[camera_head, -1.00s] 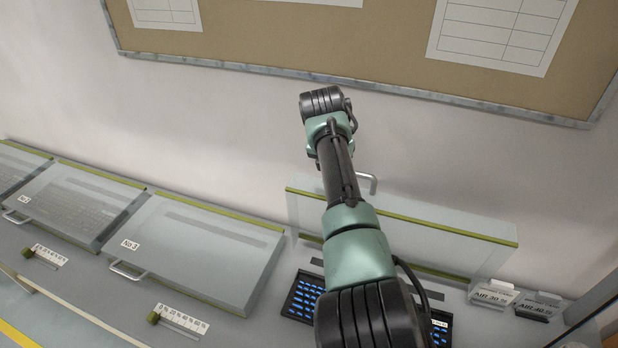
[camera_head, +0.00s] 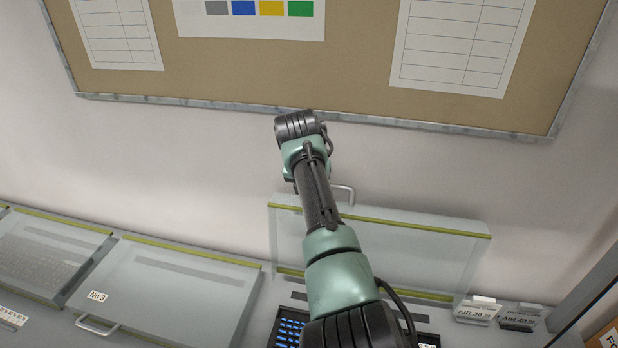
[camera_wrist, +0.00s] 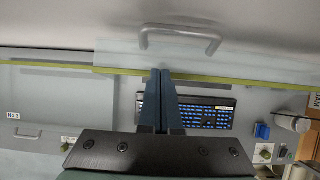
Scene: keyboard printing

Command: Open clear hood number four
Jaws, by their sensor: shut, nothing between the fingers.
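The clear hood (camera_head: 425,248) at the right stands raised, its pane steeply tilted up over an open bay. I take it as number four, since it is right of the one labelled No 3; its own label does not show. Its grey handle (camera_head: 345,190) is at the top edge, and also shows in the wrist view (camera_wrist: 180,38). My gripper (camera_wrist: 160,75) is shut and empty, in front of the pane and below the handle in the wrist view. In the head view my arm hides the gripper and part of the hood.
Hood No 3 (camera_head: 165,285) is closed at the left, with another closed hood (camera_head: 45,255) beyond it. A keyboard with blue keys (camera_wrist: 205,115) lies in the open bay. Small AIR signs (camera_head: 475,310) stand at the right. A pinboard (camera_head: 350,80) hangs on the wall behind.

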